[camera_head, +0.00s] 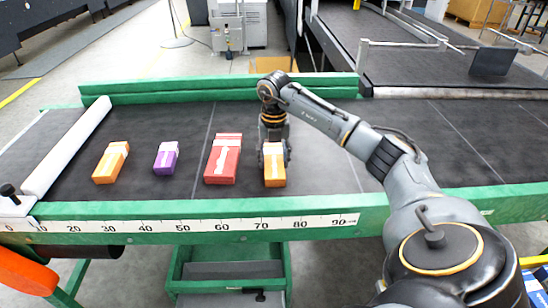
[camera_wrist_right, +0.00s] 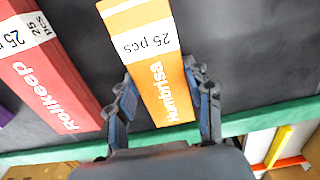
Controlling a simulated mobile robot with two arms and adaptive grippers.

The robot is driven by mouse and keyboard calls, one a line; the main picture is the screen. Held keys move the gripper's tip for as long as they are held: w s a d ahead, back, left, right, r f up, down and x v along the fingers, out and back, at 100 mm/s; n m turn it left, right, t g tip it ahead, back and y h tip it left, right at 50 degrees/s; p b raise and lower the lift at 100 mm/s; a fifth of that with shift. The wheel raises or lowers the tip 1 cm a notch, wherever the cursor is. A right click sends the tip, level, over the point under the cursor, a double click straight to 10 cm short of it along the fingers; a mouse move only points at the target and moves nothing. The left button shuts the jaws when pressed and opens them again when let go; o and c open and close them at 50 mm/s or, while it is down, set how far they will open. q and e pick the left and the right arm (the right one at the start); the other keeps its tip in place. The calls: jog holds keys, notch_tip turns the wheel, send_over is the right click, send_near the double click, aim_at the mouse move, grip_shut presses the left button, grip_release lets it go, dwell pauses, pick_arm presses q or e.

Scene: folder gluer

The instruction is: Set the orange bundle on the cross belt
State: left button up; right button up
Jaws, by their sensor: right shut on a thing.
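An orange bundle (camera_head: 274,176) with a white band is in my right gripper (camera_head: 273,148), near the ruler's 70 mark. The right wrist view shows this orange bundle (camera_wrist_right: 160,85) between the two fingers of the right gripper (camera_wrist_right: 161,78), its band reading "25 pcs". Whether its underside touches the belt cannot be told. Another orange bundle (camera_head: 110,163) lies at the left, away from the gripper. The dark belt (camera_head: 330,165) with green rails runs across the head view; whether it is the cross belt is not marked. My left gripper is not in view.
A red bundle (camera_head: 223,160) lies close left of the held one, with a purple bundle (camera_head: 166,158) farther left. A ruler (camera_head: 200,225) runs along the front green rail. Another dark conveyor (camera_head: 400,50) stands behind, beyond the back rail.

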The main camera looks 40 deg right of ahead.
aim_at(274, 161)
jog(key=o, duration=1.2)
jog(key=shift+f, duration=0.1)
notch_tip(274, 161, up, 12)
jog(key=shift+r, duration=0.2)
